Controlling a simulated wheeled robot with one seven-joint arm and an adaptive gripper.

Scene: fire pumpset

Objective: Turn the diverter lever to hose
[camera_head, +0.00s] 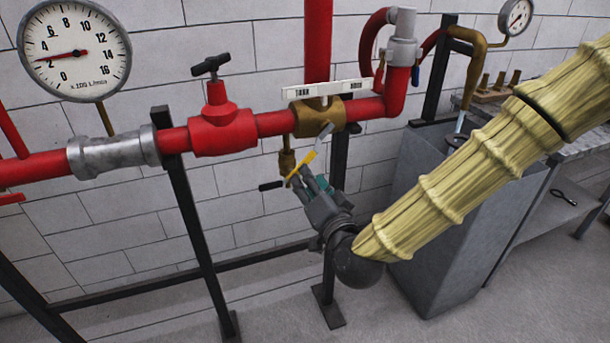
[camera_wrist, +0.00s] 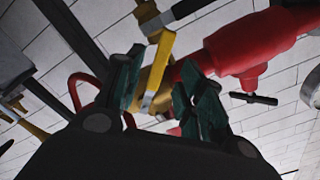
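The diverter is a brass valve body (camera_head: 334,112) on the red pipe, under a white label plate (camera_head: 326,89) with a word at each end, too small to read surely. Its lever (camera_head: 303,166), yellow with a grey upper part, slants down and to the left from the brass body. My gripper (camera_head: 311,177) is just below and right of the lever. In the wrist view the yellow lever (camera_wrist: 159,64) shows between the two spread dark-green fingers of my gripper (camera_wrist: 165,92), nearer the left one. A gap shows at the right finger; contact with the left finger is unclear.
A red valve with a black handle (camera_head: 211,66) and a round gauge (camera_head: 74,50) are on the left. A small brass tap (camera_head: 287,160) hangs beside the lever. Dark support posts (camera_head: 190,215) stand below the pipe. A grey bin (camera_head: 425,210) stands behind my arm.

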